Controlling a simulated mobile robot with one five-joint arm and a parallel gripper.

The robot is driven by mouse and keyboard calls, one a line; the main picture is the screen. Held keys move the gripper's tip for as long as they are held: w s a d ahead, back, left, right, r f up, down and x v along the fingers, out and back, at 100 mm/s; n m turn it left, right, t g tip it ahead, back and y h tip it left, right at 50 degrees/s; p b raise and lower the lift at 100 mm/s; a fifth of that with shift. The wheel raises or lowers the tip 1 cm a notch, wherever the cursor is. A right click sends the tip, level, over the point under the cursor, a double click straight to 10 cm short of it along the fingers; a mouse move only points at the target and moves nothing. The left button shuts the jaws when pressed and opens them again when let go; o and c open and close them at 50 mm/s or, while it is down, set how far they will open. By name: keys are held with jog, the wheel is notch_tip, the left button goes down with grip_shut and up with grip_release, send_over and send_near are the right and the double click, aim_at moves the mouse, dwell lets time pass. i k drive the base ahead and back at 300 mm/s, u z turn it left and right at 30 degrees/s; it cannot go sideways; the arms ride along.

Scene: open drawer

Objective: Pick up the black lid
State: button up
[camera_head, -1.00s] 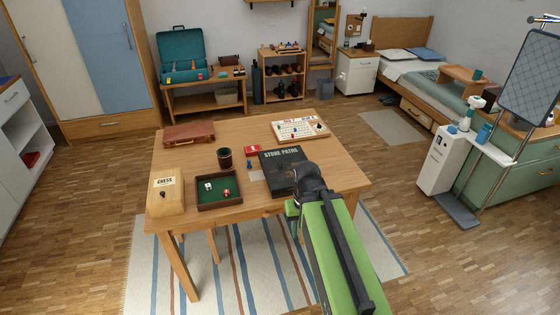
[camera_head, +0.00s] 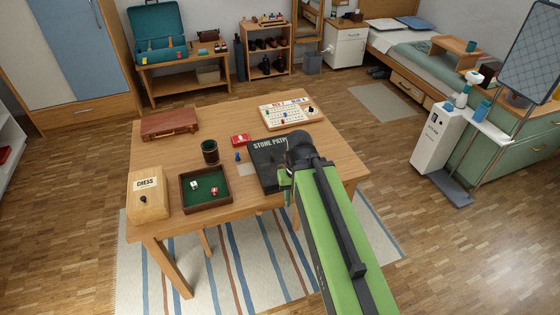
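The black lid (camera_head: 265,164), a flat box top with "STONE PATHS" lettering, lies on the right part of the wooden table (camera_head: 180,113). The end of my green and black arm, with my gripper (camera_head: 290,184), is over the lid's right side and hides that part of it. I cannot tell whether the gripper touches the lid. The fingers are small and mostly hidden by the arm, so their opening does not show.
A green-lined dice tray (camera_head: 205,205), dark cup (camera_head: 209,151), red card box (camera_head: 241,140), blue pawn (camera_head: 238,157) and white game board (camera_head: 290,112) stand around the lid. A wooden chess box (camera_head: 148,205) and brown case (camera_head: 170,125) are at left.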

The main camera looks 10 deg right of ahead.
aim_at(267, 155)
jog(key=z, duration=0.45)
jog(key=k, duration=0.1)
jog(key=u, duration=2.8)
jog(key=k, duration=0.65)
jog(key=z, duration=1.05)
jog(key=i, duration=0.9)
jog(key=u, duration=0.15)
